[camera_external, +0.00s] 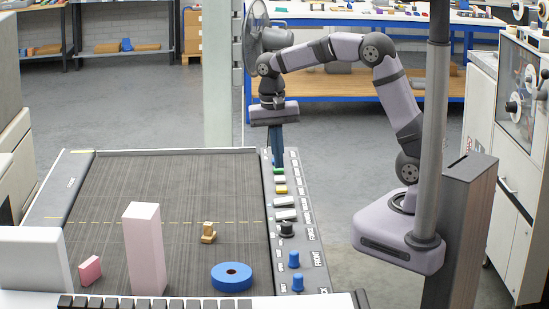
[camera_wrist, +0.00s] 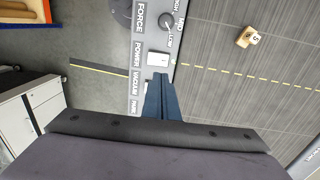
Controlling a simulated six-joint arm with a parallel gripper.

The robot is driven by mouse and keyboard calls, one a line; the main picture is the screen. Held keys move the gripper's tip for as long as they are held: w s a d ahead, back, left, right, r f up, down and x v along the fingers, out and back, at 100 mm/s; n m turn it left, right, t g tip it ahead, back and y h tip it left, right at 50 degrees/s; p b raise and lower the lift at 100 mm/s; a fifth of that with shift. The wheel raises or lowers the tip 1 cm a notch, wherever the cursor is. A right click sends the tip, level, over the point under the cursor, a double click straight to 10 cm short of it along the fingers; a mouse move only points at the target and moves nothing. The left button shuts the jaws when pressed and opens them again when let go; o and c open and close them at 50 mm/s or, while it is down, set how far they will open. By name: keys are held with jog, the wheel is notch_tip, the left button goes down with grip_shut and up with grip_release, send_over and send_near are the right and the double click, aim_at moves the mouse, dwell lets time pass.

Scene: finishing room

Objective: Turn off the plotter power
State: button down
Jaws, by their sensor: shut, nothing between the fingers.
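The plotter's control panel (camera_external: 287,222) runs along the right edge of its bed. In the wrist view the white power switch (camera_wrist: 158,59) sits beside the word POWER, below the dark force knob (camera_wrist: 166,21). It appears in the outside view as the white rocker (camera_external: 285,215) just behind the black knob. I cannot tell which way it is set. My gripper (camera_external: 277,163) points down over the far part of the panel, shut and empty. In the wrist view its blue fingertips (camera_wrist: 160,77) lie just below the power switch, beside the VACUUM label, and cover part of that row.
A second white rocker (camera_external: 284,201), a yellow button (camera_external: 281,190) and blue knobs (camera_external: 294,259) share the panel. On the bed stand a tall pink block (camera_external: 145,250), a blue tape roll (camera_external: 231,277), a small pink block (camera_external: 90,270) and small wooden blocks (camera_external: 208,234).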

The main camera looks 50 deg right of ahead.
aim_at(292, 214)
jog(key=shift+s+d+r+b, duration=0.2)
jog(key=shift+s+b, duration=0.25)
jog(key=shift+b, duration=1.25)
jog(key=shift+f, duration=0.15)
jog(key=f+p, duration=0.1)
jog(key=f, duration=0.3)
jog(key=s+d+f+p, duration=0.1)
jog(key=f, duration=0.4)
jog(key=f+p, duration=0.1)
jog(key=f, duration=0.3)
jog(key=shift+s+d+f, duration=0.25)
jog(key=shift+d+f, duration=0.1)
jog(key=shift+f, duration=0.05)
jog(key=shift+s+d+f+b, duration=0.15)
jog(key=shift+f+b, duration=0.2)
jog(key=shift+b, duration=0.2)
jog(key=shift+s+r, duration=0.1)
jog(key=shift+r, duration=0.05)
